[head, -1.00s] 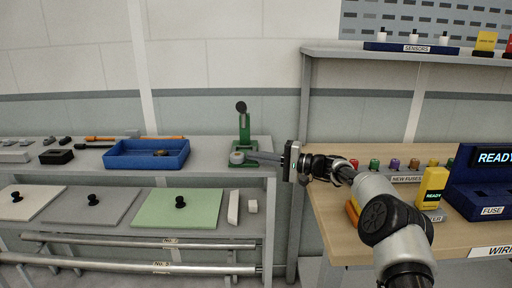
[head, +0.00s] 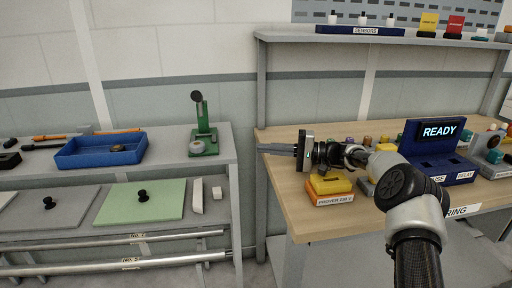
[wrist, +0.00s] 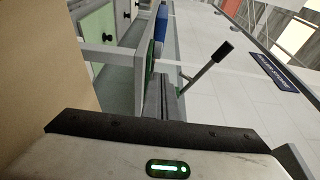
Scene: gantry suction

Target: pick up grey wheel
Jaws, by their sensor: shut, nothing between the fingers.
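A grey round piece, which looks like the grey wheel (head: 197,147), sits on the base of a green hand press (head: 205,130) at the right end of the left bench in the head view. My gripper (head: 262,149) is shut and empty. It points left, to the right of the press and apart from it, over the left edge of the wooden bench.
A blue tray (head: 70,160) stands left of the press. The wooden bench (head: 285,205) carries an orange and yellow prover (head: 330,187) below my gripper and a blue READY station (head: 440,160). A shelf (head: 300,36) runs above. A gap separates the benches.

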